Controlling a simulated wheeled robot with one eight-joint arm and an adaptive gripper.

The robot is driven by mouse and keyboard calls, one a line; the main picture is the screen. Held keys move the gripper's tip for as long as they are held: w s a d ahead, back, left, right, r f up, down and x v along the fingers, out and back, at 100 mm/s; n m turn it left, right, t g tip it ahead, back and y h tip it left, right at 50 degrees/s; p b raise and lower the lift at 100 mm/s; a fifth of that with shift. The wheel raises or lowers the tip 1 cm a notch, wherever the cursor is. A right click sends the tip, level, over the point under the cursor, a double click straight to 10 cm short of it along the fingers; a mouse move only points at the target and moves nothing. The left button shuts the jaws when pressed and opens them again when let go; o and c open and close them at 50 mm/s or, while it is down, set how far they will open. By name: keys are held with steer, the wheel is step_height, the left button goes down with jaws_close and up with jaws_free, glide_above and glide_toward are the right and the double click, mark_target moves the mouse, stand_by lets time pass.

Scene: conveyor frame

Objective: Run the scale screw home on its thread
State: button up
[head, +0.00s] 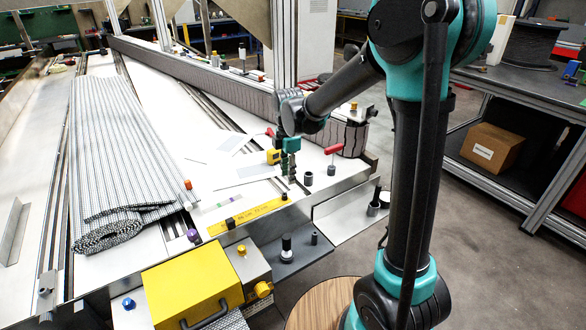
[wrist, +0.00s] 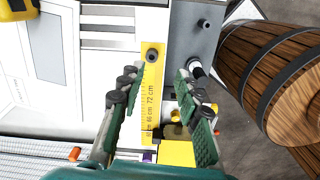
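The yellow scale (head: 252,213) with centimetre marks lies along the front edge of the conveyor frame; it also shows in the wrist view (wrist: 151,92). A short dark round screw (wrist: 152,55) stands at the scale's far end in the wrist view, apparently the scale screw. In the head view a small dark spot (head: 284,196) shows at that end. How deep it sits cannot be told. My gripper (head: 289,178) points down just behind that end. In the wrist view my gripper (wrist: 160,72) is open and empty, its fingers on either side of the scale.
A dark knob (head: 230,223) stands at the scale's other end. A yellow box (head: 192,285), a grey side plate (head: 300,262) with a black-topped post, a red-handled clamp (head: 332,160) and a yellow tape measure (head: 273,156) are nearby. A wooden barrel (wrist: 275,75) stands beside the frame.

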mark_target(284, 197)
steer(key=shift+n, duration=0.8)
steer(key=f, duration=0.3)
steer(key=a+f, duration=0.1)
steer(key=f, duration=0.2)
steer(key=w+f, duration=0.1)
steer(key=f, duration=0.1)
steer(key=shift+a+f, duration=0.25)
steer(key=shift+f, duration=0.35)
steer(key=shift+c, duration=0.5)
jaws_close()
steer(key=m, duration=2.7)
steer(key=shift+m, duration=0.3)
steer(key=m, duration=1.4)
steer(key=shift+c, duration=0.3)
jaws_free()
steer(key=shift+m, duration=0.4)
steer(key=o, duration=0.4)
